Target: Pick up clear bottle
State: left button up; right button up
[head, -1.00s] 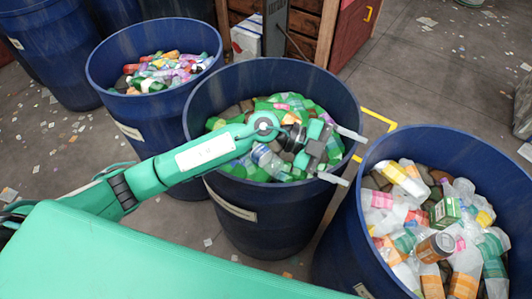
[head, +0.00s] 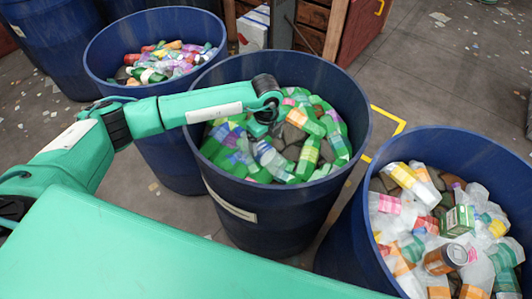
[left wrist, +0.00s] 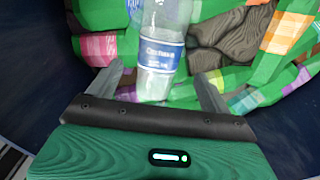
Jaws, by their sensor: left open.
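The clear bottle (left wrist: 160,40) has a white and blue label and lies among green bottles in the middle blue bin (head: 355,120). In the head view it shows as a pale bottle (head: 271,158) just below my wrist. My left gripper (left wrist: 163,88) is open and points down into this bin. In the left wrist view the bottle's lower end lies between the two fingers, with gaps on both sides. Whether the fingertips reach its depth I cannot tell. In the head view my arm hides the fingers. My right gripper is in neither view.
A right blue bin (head: 450,138) holds clear bottles, cartons and a can (head: 446,258). A back-left blue bin (head: 100,62) holds mixed coloured bottles. The middle bin's wall curves close around my gripper. Green bottles (head: 308,158) and dark grey lumps lie around the clear bottle.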

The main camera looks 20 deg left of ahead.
aim_at(265, 149)
pick_arm(q)
notch_tip(265, 149, down, 2)
jog(key=shift+f+p, duration=0.45)
jog(key=shift+f, duration=0.1)
jog(key=f, duration=0.2)
jog(key=f+p, duration=0.1)
jog(key=shift+a+f, duration=0.2)
jog(key=shift+f, duration=0.5)
jog(key=shift+c, duration=0.2)
jog(key=c, duration=1)
